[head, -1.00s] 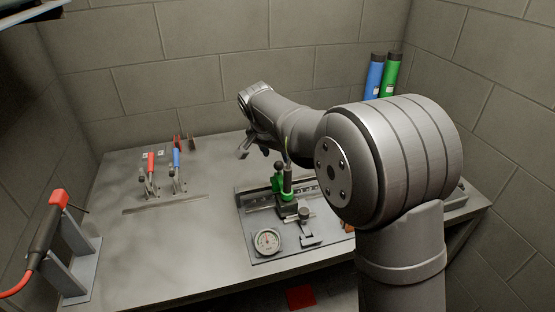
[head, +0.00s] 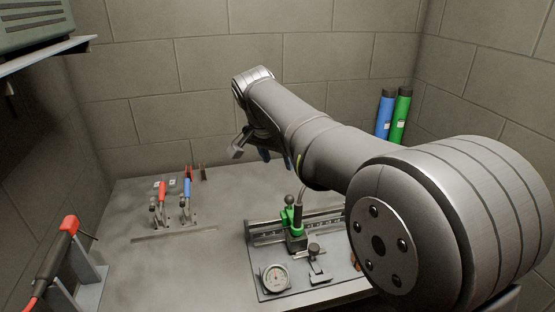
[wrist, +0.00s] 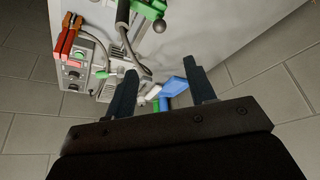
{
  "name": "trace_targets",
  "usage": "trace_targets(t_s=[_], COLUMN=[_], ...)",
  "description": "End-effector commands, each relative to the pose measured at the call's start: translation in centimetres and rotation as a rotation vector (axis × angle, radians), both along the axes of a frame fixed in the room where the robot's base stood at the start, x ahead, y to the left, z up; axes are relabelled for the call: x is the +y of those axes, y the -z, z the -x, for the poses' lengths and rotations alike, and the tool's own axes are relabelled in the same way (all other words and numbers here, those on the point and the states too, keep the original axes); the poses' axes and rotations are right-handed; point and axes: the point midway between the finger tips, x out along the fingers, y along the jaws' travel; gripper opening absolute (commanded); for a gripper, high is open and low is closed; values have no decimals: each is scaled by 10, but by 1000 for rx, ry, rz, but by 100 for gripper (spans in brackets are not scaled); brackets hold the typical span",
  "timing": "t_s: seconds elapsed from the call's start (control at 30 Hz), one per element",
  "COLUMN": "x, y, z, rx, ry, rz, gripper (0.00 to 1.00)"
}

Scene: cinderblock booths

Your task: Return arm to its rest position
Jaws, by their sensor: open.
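My gripper (wrist: 160,90) is open in the wrist view, its two dark fingers spread with nothing held between them. In the head view my arm reaches from the lower right toward the back wall, and the gripper hangs near the wrist, mostly hidden behind the arm. It is above the back part of the grey table (head: 205,262), behind the fixture plate. A green clamp (head: 293,228) with a lever stands on the fixture plate (head: 262,258). The green clamp part also shows at the top of the wrist view (wrist: 150,8).
A round dial gauge (head: 275,278) lies on the plate. Red-handled (head: 163,191) and blue-handled (head: 187,188) toggle clamps stand at left. A torch holder (head: 88,285) is at the left edge. Blue (head: 385,115) and green (head: 400,115) cylinders stand by the back wall. A shelf (head: 45,55) overhangs upper left.

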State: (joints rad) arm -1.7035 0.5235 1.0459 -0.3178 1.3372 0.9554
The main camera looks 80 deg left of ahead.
Motion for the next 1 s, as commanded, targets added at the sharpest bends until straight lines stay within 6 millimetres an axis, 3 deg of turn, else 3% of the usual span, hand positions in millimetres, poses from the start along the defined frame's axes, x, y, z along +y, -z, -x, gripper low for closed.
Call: trace_targets(t_s=[0.27, 1.0], x=[4, 42], y=[16, 144], z=[-5, -43], rx=[-1, 0], ry=[1, 2], rz=[3, 2], gripper=[50, 50])
